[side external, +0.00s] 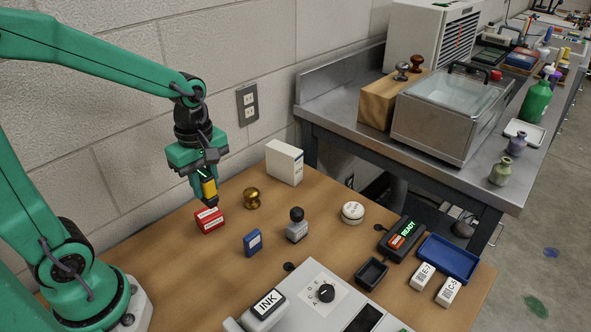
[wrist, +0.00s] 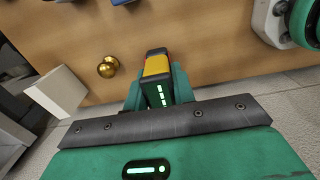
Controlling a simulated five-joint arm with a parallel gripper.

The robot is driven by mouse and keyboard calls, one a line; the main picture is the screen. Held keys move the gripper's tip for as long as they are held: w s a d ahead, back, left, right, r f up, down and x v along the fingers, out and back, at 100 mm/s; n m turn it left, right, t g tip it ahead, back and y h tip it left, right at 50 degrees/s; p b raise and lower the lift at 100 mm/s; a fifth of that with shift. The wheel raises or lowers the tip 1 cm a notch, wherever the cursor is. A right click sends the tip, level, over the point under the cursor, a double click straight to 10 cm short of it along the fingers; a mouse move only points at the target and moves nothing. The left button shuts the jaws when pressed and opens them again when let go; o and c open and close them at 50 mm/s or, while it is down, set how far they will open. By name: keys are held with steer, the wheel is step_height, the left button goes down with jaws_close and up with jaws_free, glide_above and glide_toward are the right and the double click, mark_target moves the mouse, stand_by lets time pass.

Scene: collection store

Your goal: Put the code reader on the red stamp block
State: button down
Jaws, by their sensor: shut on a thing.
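The code reader (side external: 209,187), yellow and dark, is held between the fingers of my gripper (side external: 206,190), which is shut on it. In the wrist view the reader (wrist: 157,66) shows its yellow body between the green fingers of my gripper (wrist: 156,88). The red stamp block (side external: 209,226), with a white label on top, stands on the wooden table directly below the reader. The reader's lower end is at or just above the block's top; I cannot tell if they touch. In the wrist view the block is mostly hidden behind the reader.
A brass knob-shaped piece (side external: 252,198) stands close right of the block, and a blue block (side external: 253,242) stands in front. A white box (side external: 284,162) is behind. A black-handled stamp (side external: 297,226) and an ink machine (side external: 318,295) lie farther right.

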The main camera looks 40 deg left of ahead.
steer(key=shift+w+a+f, duration=0.25)
steer(key=shift+a+f, duration=0.6)
steer(key=shift+f, duration=0.35)
steer(key=shift+w+a+f, duration=0.3)
steer(key=shift+a+f, duration=0.55)
steer(key=shift+f, duration=0.35)
steer(key=shift+w+a+f, duration=0.25)
steer(key=shift+a+f, duration=0.6)
steer(key=shift+f, duration=0.35)
steer(key=shift+f, duration=0.1)
steer(key=c, duration=1.2)
jaws_free()
steer(key=shift+o, duration=0.2)
step_height(320, 180, up, 12)
